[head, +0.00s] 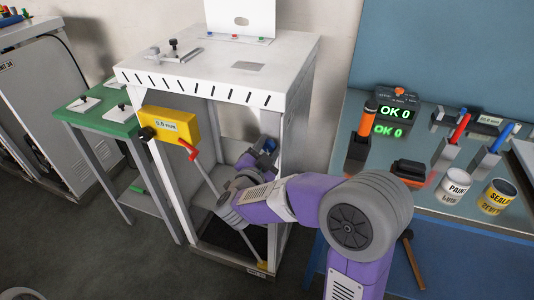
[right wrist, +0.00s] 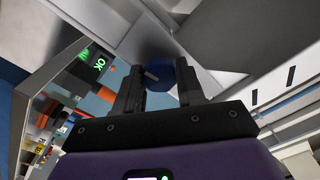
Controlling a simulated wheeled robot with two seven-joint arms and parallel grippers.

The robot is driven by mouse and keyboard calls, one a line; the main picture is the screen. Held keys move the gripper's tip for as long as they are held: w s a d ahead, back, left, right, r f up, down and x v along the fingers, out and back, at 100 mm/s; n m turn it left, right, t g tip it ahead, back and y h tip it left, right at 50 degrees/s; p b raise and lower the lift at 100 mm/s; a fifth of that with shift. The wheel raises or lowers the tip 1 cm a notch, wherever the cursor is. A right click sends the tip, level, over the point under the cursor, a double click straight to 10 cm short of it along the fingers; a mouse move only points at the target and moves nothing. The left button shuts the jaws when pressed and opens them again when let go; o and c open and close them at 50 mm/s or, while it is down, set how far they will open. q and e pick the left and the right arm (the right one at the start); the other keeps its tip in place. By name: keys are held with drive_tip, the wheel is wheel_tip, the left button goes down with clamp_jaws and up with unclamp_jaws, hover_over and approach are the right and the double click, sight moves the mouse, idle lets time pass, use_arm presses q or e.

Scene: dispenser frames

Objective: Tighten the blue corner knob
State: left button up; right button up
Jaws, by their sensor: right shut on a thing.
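The blue corner knob (right wrist: 160,78) sits between the two fingers of my right gripper (right wrist: 162,82) in the right wrist view. The fingers are shut on it, and a small pale mark shows on its face. In the head view my right gripper (head: 264,150) reaches inside the white dispenser frame (head: 225,78), by its right front post. A bit of blue (head: 270,143) shows at the fingertips there; most of the knob is hidden by the gripper. My left gripper is not in view.
A green side table (head: 98,107) stands left. The blue bench at right holds lit OK displays (head: 396,113), a paint can (head: 453,187) and tools.

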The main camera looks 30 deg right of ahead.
drive_tip(key=shift+f+m+b, duration=0.1)
drive_tip(key=shift+m+b, duration=0.25)
drive_tip(key=shift+m, duration=0.25)
drive_tip(key=o, duration=1)
drive_tip(key=shift+o, duration=0.2)
drive_tip(key=shift+a, duration=0.1)
drive_tip(key=p+v, duration=0.1)
drive_tip(key=v, duration=0.6)
drive_tip(key=shift+s, duration=0.25)
drive_tip(key=shift+a, duration=0.1)
